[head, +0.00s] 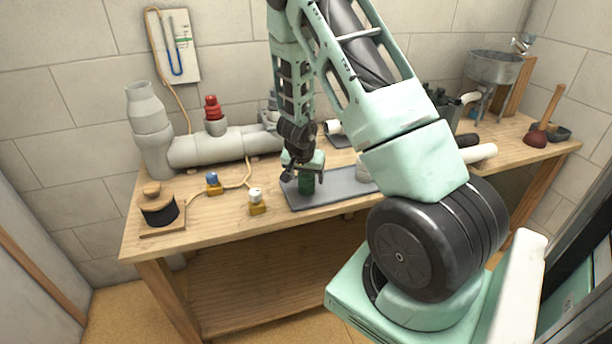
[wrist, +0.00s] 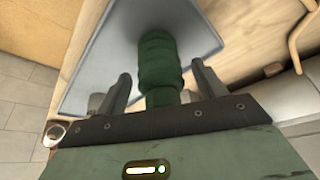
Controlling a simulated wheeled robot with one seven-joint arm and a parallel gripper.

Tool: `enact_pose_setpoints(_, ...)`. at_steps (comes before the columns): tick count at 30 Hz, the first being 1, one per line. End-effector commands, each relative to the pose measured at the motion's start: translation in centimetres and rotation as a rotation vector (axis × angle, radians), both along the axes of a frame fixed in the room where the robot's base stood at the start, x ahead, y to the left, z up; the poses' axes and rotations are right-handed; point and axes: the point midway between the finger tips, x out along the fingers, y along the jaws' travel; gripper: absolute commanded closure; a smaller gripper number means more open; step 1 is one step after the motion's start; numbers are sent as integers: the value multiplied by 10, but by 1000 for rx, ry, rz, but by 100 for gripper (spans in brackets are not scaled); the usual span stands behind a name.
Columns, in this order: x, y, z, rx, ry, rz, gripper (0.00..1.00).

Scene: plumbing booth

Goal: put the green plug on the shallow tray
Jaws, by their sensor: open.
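The green plug (head: 306,184) stands upright on the left part of the grey shallow tray (head: 338,188) on the workbench. In the wrist view the ribbed green plug (wrist: 160,65) is between my fingers, with its far end appearing to meet the tray (wrist: 100,58). My gripper (head: 304,173) points down over the plug. The wrist view shows my gripper (wrist: 161,72) open, with a gap on both sides of the plug. My gripper partly hides the plug's top in the head view.
Left of the tray are a yellow-based white-topped piece (head: 256,202), a blue-topped piece (head: 213,184) and a black spool (head: 159,209). A grey pipe assembly (head: 205,148) with a red cap (head: 212,108) lies behind. My arm hides part of the tray's right side.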

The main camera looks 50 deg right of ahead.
Motion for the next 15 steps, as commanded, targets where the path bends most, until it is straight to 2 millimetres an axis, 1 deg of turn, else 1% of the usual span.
enact_pose_setpoints(1,0,3,10,0,-1,4,30)
enact_pose_setpoints(5,-4,12,34,-1,-2,3,30)
enact_pose_setpoints(9,-9,23,64,-2,-1,4,30)
enact_pose_setpoints(12,-12,30,83,-1,-1,4,30)
enact_pose_setpoints(15,-15,35,96,-1,0,3,30)
